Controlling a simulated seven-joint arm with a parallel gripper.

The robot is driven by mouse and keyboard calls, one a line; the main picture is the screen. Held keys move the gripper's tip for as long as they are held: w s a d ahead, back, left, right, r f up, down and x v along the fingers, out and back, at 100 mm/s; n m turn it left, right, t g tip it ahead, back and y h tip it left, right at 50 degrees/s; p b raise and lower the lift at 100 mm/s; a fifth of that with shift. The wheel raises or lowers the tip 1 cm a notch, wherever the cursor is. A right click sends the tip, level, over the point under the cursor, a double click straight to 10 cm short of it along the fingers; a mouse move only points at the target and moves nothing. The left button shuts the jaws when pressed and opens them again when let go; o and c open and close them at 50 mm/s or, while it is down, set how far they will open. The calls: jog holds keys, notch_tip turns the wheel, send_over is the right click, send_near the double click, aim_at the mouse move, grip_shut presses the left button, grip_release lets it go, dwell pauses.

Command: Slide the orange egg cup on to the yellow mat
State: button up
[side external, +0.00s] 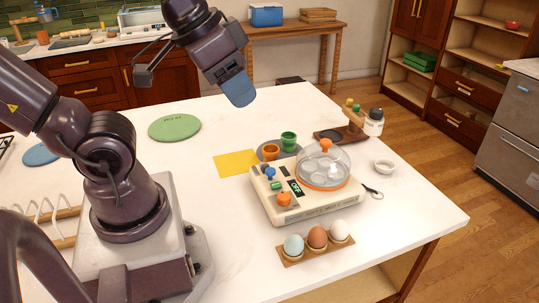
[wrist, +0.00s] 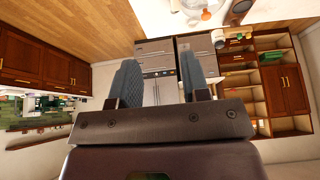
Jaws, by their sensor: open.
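The orange egg cup (side external: 270,152) stands upright on a grey round plate (side external: 262,159) behind the egg cooker, beside a green egg cup (side external: 288,140). The yellow mat (side external: 236,163) lies flat on the white table just left of that plate, with nothing on it. My gripper (side external: 238,88) is raised above the table, behind and left of the egg cups and well apart from them. In the wrist view my gripper (wrist: 162,82) shows two blue-grey fingers spread apart with nothing between them. The egg cups and mat are not discernible in the wrist view.
A cream egg cooker (side external: 310,207) with a clear domed lid stands right in front of the egg cups. An egg tray (side external: 316,245) with three eggs lies nearer. A green round mat (side external: 174,127) lies at the back left. The table left of the yellow mat is clear.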

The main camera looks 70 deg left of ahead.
dwell(0.3)
jog(key=o, duration=0.6)
jog(key=shift+a, duration=0.15)
jog(key=shift+c, duration=0.2)
jog(key=shift+o, duration=0.6)
jog(key=w+a+f+n+g, duration=0.2)
jog(key=a+f, duration=0.2)
jog(key=shift+w+g, duration=0.3)
jog(key=shift+w, duration=0.05)
jog(key=n+g, duration=0.2)
jog(key=n, duration=1.5)
send_over(271, 154)
jog(key=s+a, duration=0.1)
jog(key=a, duration=0.1)
notch_tip(271, 154, down, 18)
jog(key=shift+d+r+n+t, duration=0.2)
jog(key=shift+n+t, duration=0.1)
jog(key=shift+n, duration=0.4)
jog(key=f, duration=0.4)
jog(key=w+f, duration=0.1)
jog(key=f, duration=0.7)
jog(key=shift+w+a+f, duration=0.2)
jog(key=shift+w+f, duration=0.1)
jog(key=shift+f, duration=0.1)
